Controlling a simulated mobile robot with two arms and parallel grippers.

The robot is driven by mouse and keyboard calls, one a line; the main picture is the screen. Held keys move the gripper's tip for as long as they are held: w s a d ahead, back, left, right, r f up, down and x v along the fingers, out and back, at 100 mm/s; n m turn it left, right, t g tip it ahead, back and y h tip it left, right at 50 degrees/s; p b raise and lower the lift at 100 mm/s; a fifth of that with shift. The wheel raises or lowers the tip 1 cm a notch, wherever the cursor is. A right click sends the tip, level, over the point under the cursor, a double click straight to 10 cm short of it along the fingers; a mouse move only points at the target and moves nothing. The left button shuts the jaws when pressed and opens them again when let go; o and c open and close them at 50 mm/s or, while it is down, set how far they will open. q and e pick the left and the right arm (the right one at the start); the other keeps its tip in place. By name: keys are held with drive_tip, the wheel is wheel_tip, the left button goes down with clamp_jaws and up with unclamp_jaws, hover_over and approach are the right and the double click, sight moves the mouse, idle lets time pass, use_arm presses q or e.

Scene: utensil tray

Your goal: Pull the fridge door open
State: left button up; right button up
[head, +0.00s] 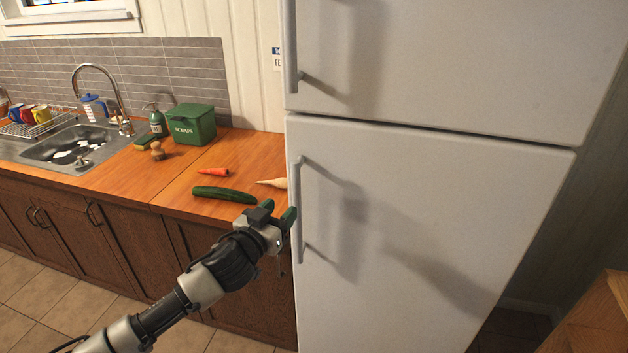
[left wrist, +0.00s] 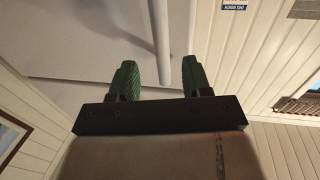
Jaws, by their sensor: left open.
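The white fridge has an upper door (head: 440,60) and a lower door (head: 420,220), both shut. The lower door has a vertical grey bar handle (head: 297,210) near its left edge. The upper door's handle (head: 291,50) is above it. My left gripper (head: 278,213) is open, with green fingers, just left of the lower handle at about its mid-height. In the left wrist view a grey handle bar (left wrist: 161,40) lines up between the spread fingers (left wrist: 160,78). I cannot tell whether the fingers touch it or which handle it is. My right gripper is not in view.
The wooden counter (head: 120,175) left of the fridge holds a cucumber (head: 224,194), a carrot (head: 213,172), a white root (head: 272,183) and a green scraps bin (head: 191,124). A sink (head: 70,145) is farther left. A wooden piece (head: 595,320) stands at lower right.

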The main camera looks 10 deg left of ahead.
sight(294, 195)
use_arm(q)
drive_tip(key=shift+w+r, duration=0.2)
drive_tip(key=shift+w, duration=0.3)
drive_tip(key=p+x, duration=0.1)
drive_tip(key=x, duration=0.6)
drive_tip(key=shift+f+p, duration=0.15)
drive_tip(key=shift+p, duration=0.2)
drive_tip(key=shift+x, duration=0.95)
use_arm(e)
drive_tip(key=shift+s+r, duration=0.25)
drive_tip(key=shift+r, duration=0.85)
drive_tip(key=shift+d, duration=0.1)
use_arm(q)
drive_tip(key=shift+s, duration=0.1)
drive_tip(key=shift+c, duration=0.2)
clamp_jaws()
